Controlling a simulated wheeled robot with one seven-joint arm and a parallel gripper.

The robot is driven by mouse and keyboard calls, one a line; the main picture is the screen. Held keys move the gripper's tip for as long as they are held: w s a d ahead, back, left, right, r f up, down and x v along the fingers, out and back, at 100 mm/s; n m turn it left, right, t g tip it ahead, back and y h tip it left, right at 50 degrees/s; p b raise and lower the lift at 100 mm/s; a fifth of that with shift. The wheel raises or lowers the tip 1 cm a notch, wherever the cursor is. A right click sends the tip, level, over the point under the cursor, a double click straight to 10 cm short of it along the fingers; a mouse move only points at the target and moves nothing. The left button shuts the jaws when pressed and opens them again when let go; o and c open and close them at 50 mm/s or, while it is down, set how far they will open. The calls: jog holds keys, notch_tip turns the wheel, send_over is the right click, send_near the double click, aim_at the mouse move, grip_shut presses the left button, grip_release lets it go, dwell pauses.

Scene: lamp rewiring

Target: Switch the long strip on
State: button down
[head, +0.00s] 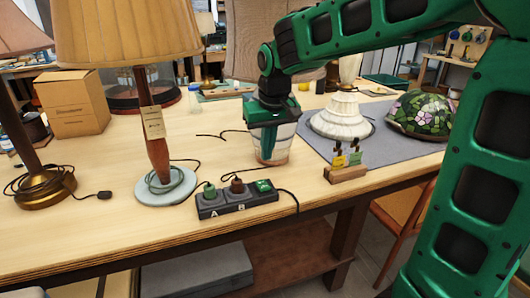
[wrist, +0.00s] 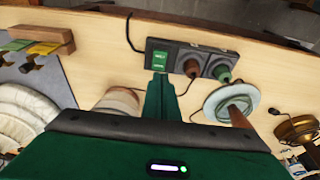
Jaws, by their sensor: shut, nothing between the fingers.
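The dark power strip (head: 238,207) lies near the table's front edge, with sockets marked A and B. A green plug (head: 209,190) sits in A and a brown plug (head: 237,186) in B. A green switch (head: 263,186) is at its right end; I cannot tell its position. In the wrist view the strip (wrist: 207,51) lies ahead of the fingers, with the switch (wrist: 159,60) nearest in line with them. My gripper (head: 267,154) is shut and empty, pointing down behind the strip. Its fingertips (wrist: 160,78) appear just short of the switch, apparently not touching it.
A lamp with a pale round base (head: 167,187) stands left of the strip. A wooden block (head: 346,173) with yellow and green tags is to the right. A dark cord runs off the strip's right end.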

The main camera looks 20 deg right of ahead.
send_near(264, 187)
jog(key=x, duration=0.5)
jog(key=shift+w+d+f, duration=0.1)
jog(key=shift+w+f, duration=0.05)
jog(key=shift+w, duration=0.05)
jog(key=shift+f, duration=0.5)
jog(key=shift+s+f, duration=0.15)
jog(key=shift+f, duration=0.15)
jog(key=shift+r, duration=0.15)
jog(key=shift+r, duration=0.7)
